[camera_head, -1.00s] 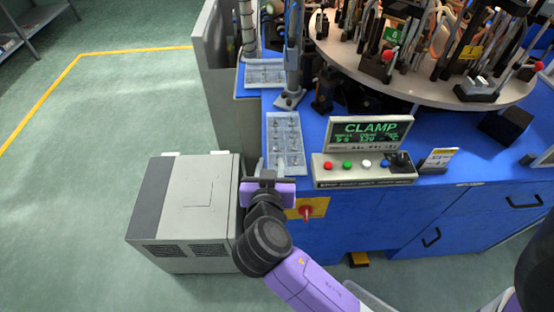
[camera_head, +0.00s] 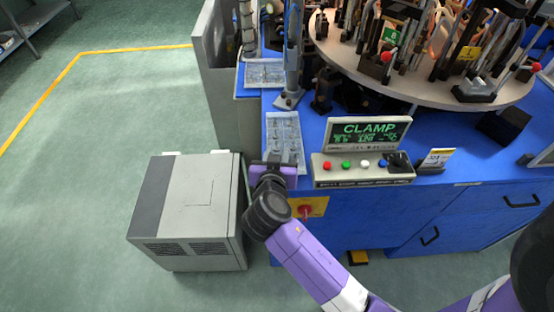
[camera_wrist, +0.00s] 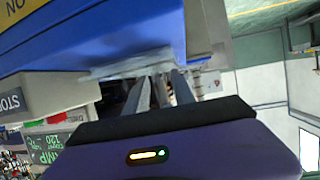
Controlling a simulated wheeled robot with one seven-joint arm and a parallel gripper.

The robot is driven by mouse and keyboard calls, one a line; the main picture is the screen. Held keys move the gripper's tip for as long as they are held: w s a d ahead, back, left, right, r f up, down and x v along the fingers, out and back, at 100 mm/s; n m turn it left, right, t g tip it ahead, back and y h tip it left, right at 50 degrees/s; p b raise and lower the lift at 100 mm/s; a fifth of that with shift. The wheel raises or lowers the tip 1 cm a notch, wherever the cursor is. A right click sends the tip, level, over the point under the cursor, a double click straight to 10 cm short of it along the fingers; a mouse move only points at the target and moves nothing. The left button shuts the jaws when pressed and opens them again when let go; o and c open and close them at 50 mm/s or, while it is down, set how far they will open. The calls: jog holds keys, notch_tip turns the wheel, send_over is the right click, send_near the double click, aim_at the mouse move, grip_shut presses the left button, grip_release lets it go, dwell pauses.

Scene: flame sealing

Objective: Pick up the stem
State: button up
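The stems are small upright pieces standing in rows in a clear tray (camera_head: 269,135) at the left front of the blue bench. They are too small in the head view to tell one from another. My gripper (camera_head: 273,163) is at the tray's near end, over the bench's front edge. In the wrist view the fingers of my gripper (camera_wrist: 160,88) stand apart and reach toward the pale tray edge (camera_wrist: 125,66). No stem can be made out between the fingers.
A control box with a CLAMP screen (camera_head: 365,131) and coloured buttons stands right of the tray. A second clear tray (camera_head: 264,73) and a post (camera_head: 291,60) are behind. A round turntable (camera_head: 420,85) carries fixtures. A grey cabinet (camera_head: 190,205) stands at left.

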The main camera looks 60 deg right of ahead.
grip_shut()
jog(key=shift+r, duration=0.1)
